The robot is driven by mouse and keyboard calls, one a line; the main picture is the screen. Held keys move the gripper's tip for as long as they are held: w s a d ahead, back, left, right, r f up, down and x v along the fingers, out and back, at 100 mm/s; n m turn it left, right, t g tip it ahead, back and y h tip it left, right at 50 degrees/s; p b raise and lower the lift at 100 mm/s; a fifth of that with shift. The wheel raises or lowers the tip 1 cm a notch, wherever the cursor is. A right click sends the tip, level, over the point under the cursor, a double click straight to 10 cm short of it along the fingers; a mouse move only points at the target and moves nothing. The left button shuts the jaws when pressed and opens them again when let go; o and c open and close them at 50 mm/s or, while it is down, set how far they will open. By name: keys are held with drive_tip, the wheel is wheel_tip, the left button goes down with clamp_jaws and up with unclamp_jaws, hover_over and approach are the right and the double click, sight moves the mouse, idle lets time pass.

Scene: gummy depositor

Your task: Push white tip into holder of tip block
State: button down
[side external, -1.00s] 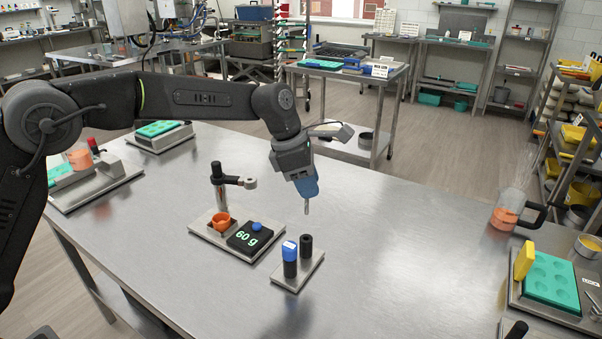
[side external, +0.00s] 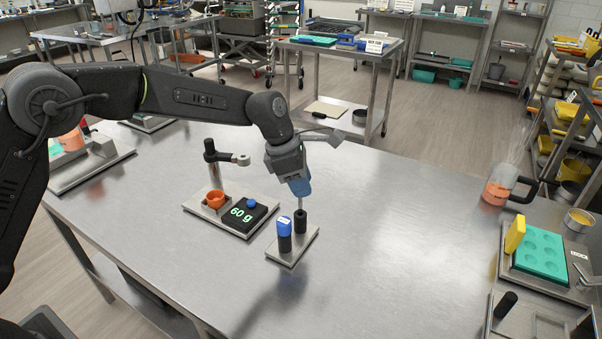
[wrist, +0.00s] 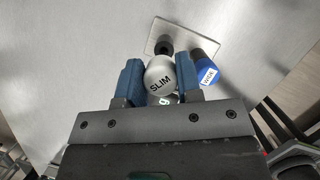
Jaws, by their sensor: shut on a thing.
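My gripper (side external: 301,190) is shut on the white tip (wrist: 158,80), which looks light grey and reads "SLIM" in the wrist view. Its two blue fingers sit on either side of the tip. In the side external view, the tip's thin lower end (side external: 300,205) points down at the top of the empty black holder (side external: 300,222) of the tip block (side external: 282,258). They look touching or nearly so; I cannot tell how far the end is in. The holder also shows past the tip in the wrist view (wrist: 163,46). A blue "WIDE" tip (side external: 284,227) stands in the neighbouring holder.
A scale (side external: 243,218) reading 60 g, with an orange cup (side external: 215,199) and a post clamp (side external: 241,159), stands left of the tip block. A teal mould (side external: 540,256) and a jug (side external: 499,185) are at the right. The table between is clear.

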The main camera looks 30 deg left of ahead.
sight(301, 210)
drive_tip(key=shift+f, duration=0.25)
idle(0.4)
drive_tip(key=shift+f, duration=2.55)
drive_tip(key=c, duration=0.7)
unclamp_jaws()
drive_tip(key=v, duration=1.4)
